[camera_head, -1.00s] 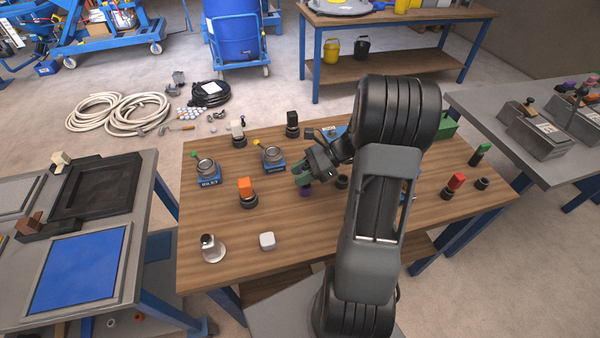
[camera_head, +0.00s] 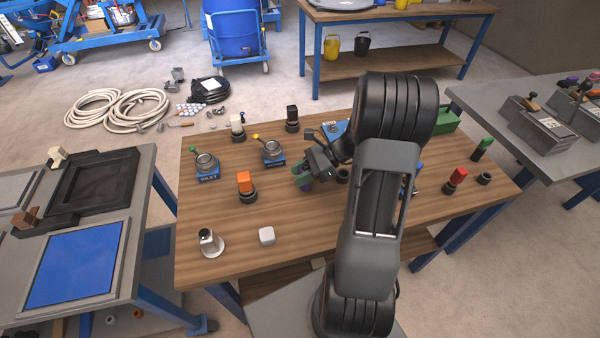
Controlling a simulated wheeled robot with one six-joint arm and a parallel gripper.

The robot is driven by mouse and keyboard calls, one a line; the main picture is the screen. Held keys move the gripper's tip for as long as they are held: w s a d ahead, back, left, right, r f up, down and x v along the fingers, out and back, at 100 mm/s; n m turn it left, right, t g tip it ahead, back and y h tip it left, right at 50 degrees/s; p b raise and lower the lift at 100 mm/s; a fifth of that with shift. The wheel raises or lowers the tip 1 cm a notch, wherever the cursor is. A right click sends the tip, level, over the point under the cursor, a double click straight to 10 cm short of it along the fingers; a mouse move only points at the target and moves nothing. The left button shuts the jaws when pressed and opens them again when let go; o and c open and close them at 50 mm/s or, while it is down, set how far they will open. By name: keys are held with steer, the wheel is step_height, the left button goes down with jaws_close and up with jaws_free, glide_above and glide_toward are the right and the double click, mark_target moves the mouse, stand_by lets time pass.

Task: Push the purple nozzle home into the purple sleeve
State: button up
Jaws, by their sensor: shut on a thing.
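My gripper (camera_head: 303,180) is over the middle of the wooden table, its fingers pointing down and left. It is shut on the purple nozzle (camera_head: 307,187), of which only a small dark purple patch shows below and between the fingers. I cannot make out a separate purple sleeve; it may be hidden by the gripper or arm. Whether the nozzle touches a sleeve or the table cannot be told from this view.
A black ring (camera_head: 342,174) stands just right of the gripper. An orange block in a black holder (camera_head: 246,187) is to the left. Blue-based valves (camera_head: 207,166) stand farther left. The front middle of the wooden table (camera_head: 310,240) is clear.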

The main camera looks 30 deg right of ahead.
steer(key=shift+f, duration=0.2)
steer(key=o, duration=1)
steer(key=shift+r, duration=0.1)
steer(key=v, duration=1.3)
steer(key=shift+s+d+r, duration=0.1)
steer(key=shift+d+r, duration=0.05)
steer(key=shift+d, duration=0.2)
